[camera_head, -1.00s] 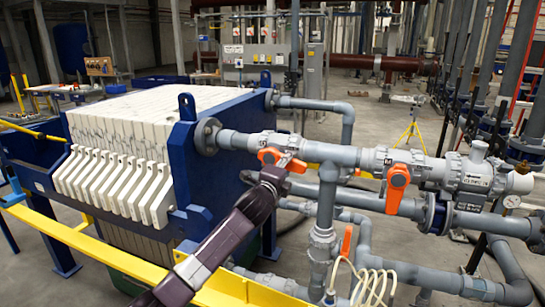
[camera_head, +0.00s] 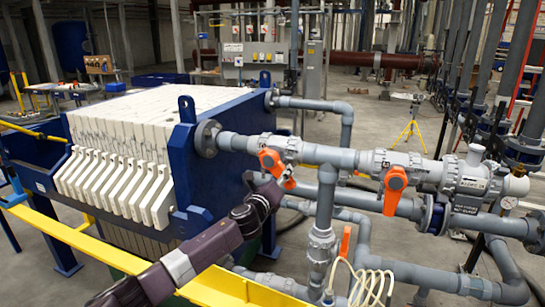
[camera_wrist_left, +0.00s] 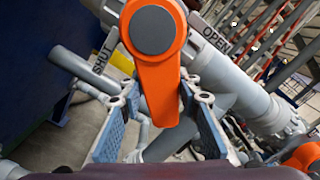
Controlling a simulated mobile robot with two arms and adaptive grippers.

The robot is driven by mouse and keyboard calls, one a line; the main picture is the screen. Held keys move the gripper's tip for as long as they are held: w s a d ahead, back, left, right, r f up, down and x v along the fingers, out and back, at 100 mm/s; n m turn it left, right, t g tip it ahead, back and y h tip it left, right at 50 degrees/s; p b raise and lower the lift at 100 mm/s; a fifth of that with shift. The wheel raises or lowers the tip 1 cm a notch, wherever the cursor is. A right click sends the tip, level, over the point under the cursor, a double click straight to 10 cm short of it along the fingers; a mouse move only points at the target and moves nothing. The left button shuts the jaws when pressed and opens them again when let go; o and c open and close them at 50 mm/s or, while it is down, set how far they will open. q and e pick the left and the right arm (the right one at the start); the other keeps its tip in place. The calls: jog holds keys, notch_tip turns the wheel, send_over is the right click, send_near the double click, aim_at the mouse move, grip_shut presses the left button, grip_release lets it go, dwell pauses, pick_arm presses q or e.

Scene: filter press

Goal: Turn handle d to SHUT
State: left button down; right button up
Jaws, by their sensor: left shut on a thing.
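The orange valve handle (camera_head: 270,160) sits on the upper grey pipe beside the blue press plate, its lever slanting down to the right. It fills the upper middle of the left wrist view (camera_wrist_left: 158,85), with a SHUT label (camera_wrist_left: 103,62) at left and an OPEN label (camera_wrist_left: 215,42) at right. Its lever lies between the two labels. I cannot read a letter on it. My left gripper (camera_head: 284,187) reaches up from below. Its padded fingers (camera_wrist_left: 160,105) are shut on the lever, one on each side. My right gripper is not in view.
A second orange handle (camera_head: 396,184) sits on the same pipe to the right. A third orange handle (camera_head: 346,242) is lower down, by a coiled cream hose (camera_head: 372,287). A yellow rail (camera_head: 225,288) and white filter plates (camera_head: 110,185) stand near my left arm.

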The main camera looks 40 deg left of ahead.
pick_arm(q)
jog(key=shift+s+a+f+m+p, duration=0.15)
jog(key=shift+a+f+m+p, duration=0.2)
jog(key=shift+a+m, duration=0.45)
jog(key=a+m, duration=0.1)
jog(key=m, duration=0.1)
jog(key=a+m+p, duration=0.1)
jog(key=m, duration=0.1)
jog(key=a+m+p, duration=0.1)
jog(key=m, duration=0.2)
jog(key=shift+s+f, duration=0.35)
jog(key=shift+s, duration=0.05)
jog(key=c, duration=1.4)
grip_release()
jog(key=shift+a, duration=0.15)
jog(key=shift+s, duration=0.1)
